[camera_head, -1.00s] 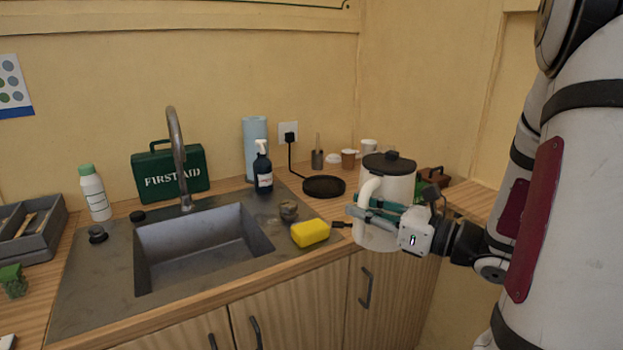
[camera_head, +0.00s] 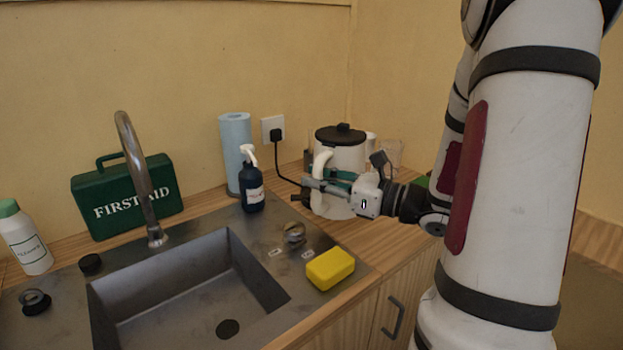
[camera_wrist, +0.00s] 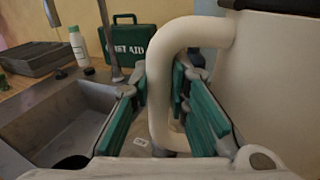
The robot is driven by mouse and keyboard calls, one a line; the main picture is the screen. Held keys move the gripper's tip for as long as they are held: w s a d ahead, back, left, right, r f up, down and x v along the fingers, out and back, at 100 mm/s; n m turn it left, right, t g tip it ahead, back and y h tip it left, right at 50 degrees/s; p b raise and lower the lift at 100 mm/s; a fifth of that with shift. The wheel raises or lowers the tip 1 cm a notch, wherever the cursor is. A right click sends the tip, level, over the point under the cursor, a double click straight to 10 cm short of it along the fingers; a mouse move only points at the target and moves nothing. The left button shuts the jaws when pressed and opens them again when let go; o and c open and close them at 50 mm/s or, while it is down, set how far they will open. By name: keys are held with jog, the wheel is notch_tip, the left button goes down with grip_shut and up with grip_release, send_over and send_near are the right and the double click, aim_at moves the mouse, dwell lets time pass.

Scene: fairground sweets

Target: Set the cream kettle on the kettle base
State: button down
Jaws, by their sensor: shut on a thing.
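The cream kettle (camera_head: 346,154) with a black lid is upright at the back of the counter, right of the spray bottle. My gripper (camera_head: 325,184) is shut on its handle. In the wrist view the teal finger pads of my gripper (camera_wrist: 172,112) stand on both sides of the cream handle (camera_wrist: 160,85), and the kettle body (camera_wrist: 265,80) fills the right side. The black kettle base is hidden now behind the kettle and my gripper; only its cord to the wall socket (camera_head: 273,131) shows. I cannot tell whether the kettle touches the base.
A blue spray bottle (camera_head: 251,183) and a paper roll (camera_head: 235,150) stand just left of the kettle. A yellow sponge (camera_head: 330,268) lies in front, beside the sink (camera_head: 190,290). A green first aid case (camera_head: 125,197) stands behind the tap. Cups behind the kettle are mostly hidden.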

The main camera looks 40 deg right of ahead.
jog(key=w+d+f, duration=0.2)
jog(key=w+d, duration=0.1)
jog(key=w, duration=0.3)
jog(key=w+d+f, duration=0.2)
jog(key=w+d, duration=0.1)
jog(key=w, duration=0.3)
jog(key=shift+d+f, duration=0.2)
jog(key=shift+f, duration=0.15)
jog(key=shift+f, duration=0.15)
jog(key=c, duration=1.5)
grip_release()
jog(key=shift+s, duration=0.1)
jog(key=shift+c, duration=0.2)
